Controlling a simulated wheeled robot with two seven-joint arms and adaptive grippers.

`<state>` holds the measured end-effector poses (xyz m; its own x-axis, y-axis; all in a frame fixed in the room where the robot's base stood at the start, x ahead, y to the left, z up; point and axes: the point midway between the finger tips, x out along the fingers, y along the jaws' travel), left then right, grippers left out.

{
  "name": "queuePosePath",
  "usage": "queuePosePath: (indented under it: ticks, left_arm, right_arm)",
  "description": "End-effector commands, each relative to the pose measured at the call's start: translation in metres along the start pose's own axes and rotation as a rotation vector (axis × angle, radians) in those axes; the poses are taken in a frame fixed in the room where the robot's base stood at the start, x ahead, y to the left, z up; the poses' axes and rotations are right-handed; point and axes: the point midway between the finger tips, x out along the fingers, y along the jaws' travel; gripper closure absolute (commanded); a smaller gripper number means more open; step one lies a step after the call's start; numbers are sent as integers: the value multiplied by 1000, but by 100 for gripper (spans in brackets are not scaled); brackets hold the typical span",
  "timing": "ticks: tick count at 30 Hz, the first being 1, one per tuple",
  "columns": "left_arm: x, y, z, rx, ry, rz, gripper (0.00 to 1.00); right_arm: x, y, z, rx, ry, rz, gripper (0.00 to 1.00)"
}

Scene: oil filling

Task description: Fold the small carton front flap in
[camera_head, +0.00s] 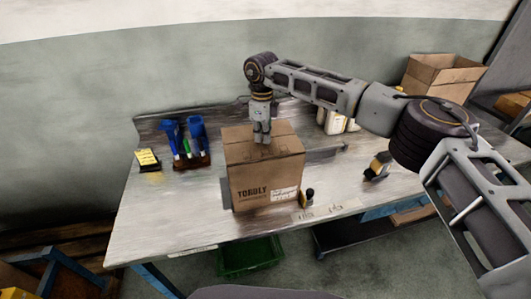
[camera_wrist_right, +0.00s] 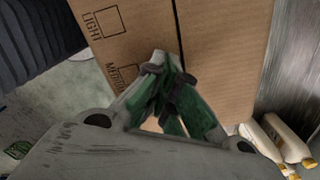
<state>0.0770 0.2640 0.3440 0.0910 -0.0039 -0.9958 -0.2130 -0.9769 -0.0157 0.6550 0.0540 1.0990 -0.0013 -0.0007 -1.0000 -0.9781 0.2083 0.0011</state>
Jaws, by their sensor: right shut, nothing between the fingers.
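The brown cardboard carton (camera_head: 265,180) stands upright on the workbench, with printed text and a white label on its front face. Its top (camera_head: 238,139) looks mostly covered in the head view; the state of each flap is hard to tell. My right gripper (camera_head: 262,138) points down at the carton's top, shut and empty. In the right wrist view its fingertips (camera_wrist_right: 160,62) are over a cardboard panel (camera_wrist_right: 225,50) with printed boxes and a dark seam. Whether they touch it is unclear. My left gripper is out of view.
Blue and green tools stand in a holder (camera_head: 192,162) beside a yellow box (camera_head: 148,159), left of the carton. A small dark bottle (camera_head: 308,197) is near its front right corner. White bottles (camera_head: 335,122) stand behind. An open box (camera_head: 440,78) is at back right.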

Motion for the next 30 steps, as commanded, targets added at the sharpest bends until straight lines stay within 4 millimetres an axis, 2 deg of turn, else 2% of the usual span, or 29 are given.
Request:
queuePosePath:
  ticks: [3,21,25,30]
  left_arm:
    - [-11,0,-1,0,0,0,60]
    - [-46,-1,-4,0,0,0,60]
    - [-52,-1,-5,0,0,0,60]
    - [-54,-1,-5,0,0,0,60]
  right_arm:
    - [-19,0,0,0,-2,-2,100]
    - [-85,0,0,0,-1,-1,100]
    - [-97,0,0,0,-1,-1,100]
    - [-101,0,0,0,-1,0,100]
